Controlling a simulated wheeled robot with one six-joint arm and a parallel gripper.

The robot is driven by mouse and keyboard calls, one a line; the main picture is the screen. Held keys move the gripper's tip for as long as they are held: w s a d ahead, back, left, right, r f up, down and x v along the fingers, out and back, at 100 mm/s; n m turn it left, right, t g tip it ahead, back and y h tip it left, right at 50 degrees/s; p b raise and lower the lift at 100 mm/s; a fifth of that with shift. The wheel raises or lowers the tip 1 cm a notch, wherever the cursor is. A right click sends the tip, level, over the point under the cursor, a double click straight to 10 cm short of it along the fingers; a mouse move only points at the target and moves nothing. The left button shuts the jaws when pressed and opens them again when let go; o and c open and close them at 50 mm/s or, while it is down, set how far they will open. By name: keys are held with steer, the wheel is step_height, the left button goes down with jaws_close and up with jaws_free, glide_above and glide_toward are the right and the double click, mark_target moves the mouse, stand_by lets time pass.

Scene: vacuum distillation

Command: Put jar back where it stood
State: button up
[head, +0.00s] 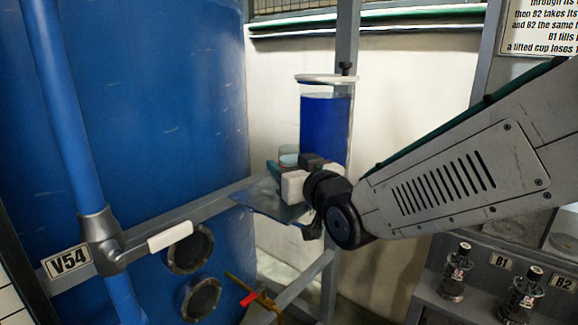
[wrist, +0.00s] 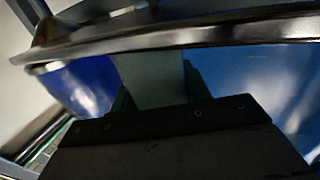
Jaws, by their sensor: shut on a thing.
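The jar (head: 289,156) is a small clear glass vessel with pale contents. It shows in the head view just beyond my gripper (head: 284,172), whose jaws are shut on it. It looks upright, in front of the tall blue-filled cylinder. The lower part of the jar is hidden by my gripper and wrist. In the wrist view a pale grey-green surface of the jar (wrist: 152,78) shows between the dark green fingers of my gripper (wrist: 155,98). I cannot tell whether the jar touches the metal plate (head: 262,200) below it.
A tall glass cylinder of blue liquid (head: 323,120) stands right behind the jar. A big blue tank (head: 160,90) fills the left, with a pipe and a rail tagged V54 (head: 67,262).

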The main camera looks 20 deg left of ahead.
steer(key=shift+f, duration=0.1)
steer(key=o, duration=1.1)
steer(key=shift+o, duration=0.2)
steer(key=v, duration=1.2)
